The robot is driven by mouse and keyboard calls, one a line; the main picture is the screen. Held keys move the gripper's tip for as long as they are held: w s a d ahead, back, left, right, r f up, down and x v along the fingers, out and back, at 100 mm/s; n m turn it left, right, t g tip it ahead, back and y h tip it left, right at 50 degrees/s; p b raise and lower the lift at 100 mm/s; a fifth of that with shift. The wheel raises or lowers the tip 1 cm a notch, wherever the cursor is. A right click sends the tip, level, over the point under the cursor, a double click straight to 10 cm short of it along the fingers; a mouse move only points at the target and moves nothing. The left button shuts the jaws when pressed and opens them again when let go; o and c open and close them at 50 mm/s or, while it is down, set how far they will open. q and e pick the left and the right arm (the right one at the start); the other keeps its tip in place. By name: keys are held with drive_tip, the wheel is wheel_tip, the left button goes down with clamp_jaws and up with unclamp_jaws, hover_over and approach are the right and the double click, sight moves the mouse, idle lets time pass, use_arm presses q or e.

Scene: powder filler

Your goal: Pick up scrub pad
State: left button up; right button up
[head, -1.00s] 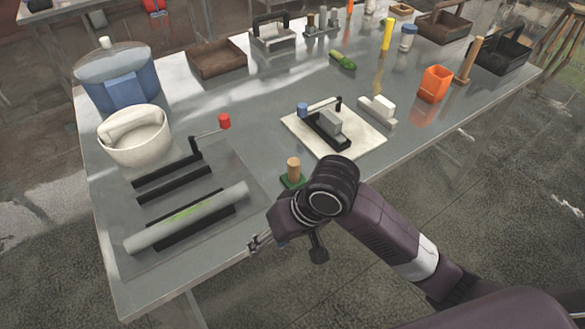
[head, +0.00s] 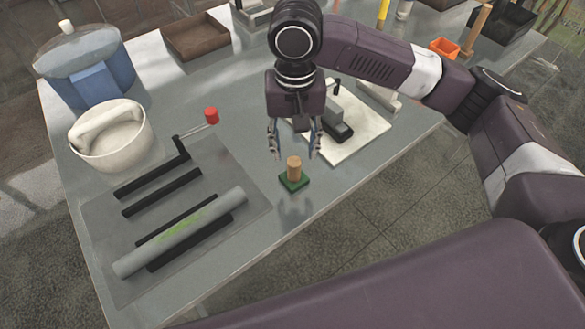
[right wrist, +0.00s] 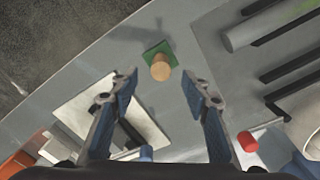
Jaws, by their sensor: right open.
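The scrub pad (head: 294,176) is a green square pad with an upright wooden knob handle. It stands on the grey table near its front edge. In the right wrist view the scrub pad (right wrist: 160,62) lies just beyond the fingertips, roughly centred between them. My right gripper (head: 295,150) points down above the pad, with its fingers spread and nothing between them. The right gripper's two fingers also show apart in the right wrist view (right wrist: 160,85). Its fingertips appear clear of the handle. My left gripper is not in view.
A flat plate with black bars and a grey roller (head: 182,230) lies left of the pad. A white board (head: 362,140) with a black clamp device is to the right. A white bowl (head: 125,150) and a blue tub (head: 80,65) stand at the left.

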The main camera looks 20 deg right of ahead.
sight(294, 161)
wheel_tip(294, 161, down, 6)
drive_tip(key=shift+r+p, duration=0.2)
drive_tip(key=shift+p, duration=0.5)
drive_tip(key=shift+f, duration=0.45)
drive_tip(key=shift+w, duration=0.1)
clamp_jaws()
drive_tip(key=shift+r, duration=0.65)
wheel_tip(294, 161, up, 19)
drive_tip(key=b, duration=0.1)
drive_tip(key=shift+f, duration=0.1)
